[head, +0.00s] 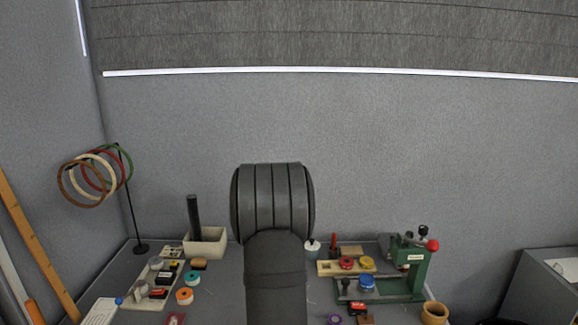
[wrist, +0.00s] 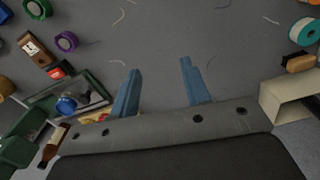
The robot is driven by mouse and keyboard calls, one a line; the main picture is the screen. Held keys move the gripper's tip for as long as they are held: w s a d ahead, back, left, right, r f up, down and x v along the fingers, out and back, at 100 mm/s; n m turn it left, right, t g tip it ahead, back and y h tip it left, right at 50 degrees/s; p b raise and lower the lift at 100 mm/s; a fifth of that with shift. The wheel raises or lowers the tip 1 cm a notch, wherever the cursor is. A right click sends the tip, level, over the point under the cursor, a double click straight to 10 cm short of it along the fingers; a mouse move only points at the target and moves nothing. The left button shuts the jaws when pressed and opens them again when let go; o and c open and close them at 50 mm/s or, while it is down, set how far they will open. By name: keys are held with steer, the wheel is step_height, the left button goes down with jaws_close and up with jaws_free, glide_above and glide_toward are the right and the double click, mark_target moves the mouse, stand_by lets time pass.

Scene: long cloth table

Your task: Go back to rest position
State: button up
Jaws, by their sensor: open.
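My gripper shows in the wrist view (wrist: 158,75), with its two blue fingers spread apart. Nothing is between them but grey tabletop (wrist: 170,35). In the head view my own dark arm stands upright in the middle and hides the gripper and the part of the table behind it. The gripper hangs over the table, apart from the objects around it.
A green press (head: 412,270) with a red knob stands at the right. A cream box (head: 207,243) with a dark rod stands at the left. Hoops on a stand (head: 132,210) rise at the far left. Spools (head: 185,295) and small parts lie on both sides.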

steer(key=shift+s+d+f+m, duration=0.1)
steer(key=shift+s+d+m, duration=0.1)
steer(key=shift+d, duration=0.35)
steer(key=shift+s+d+f+m, duration=0.1)
steer(key=shift+s+d+m, duration=0.15)
steer(key=shift+d, duration=0.35)
steer(key=shift+s+d+f+m, duration=0.1)
steer(key=shift+s+d+m, duration=0.1)
steer(key=shift+d, duration=0.35)
stand_by(1.0)
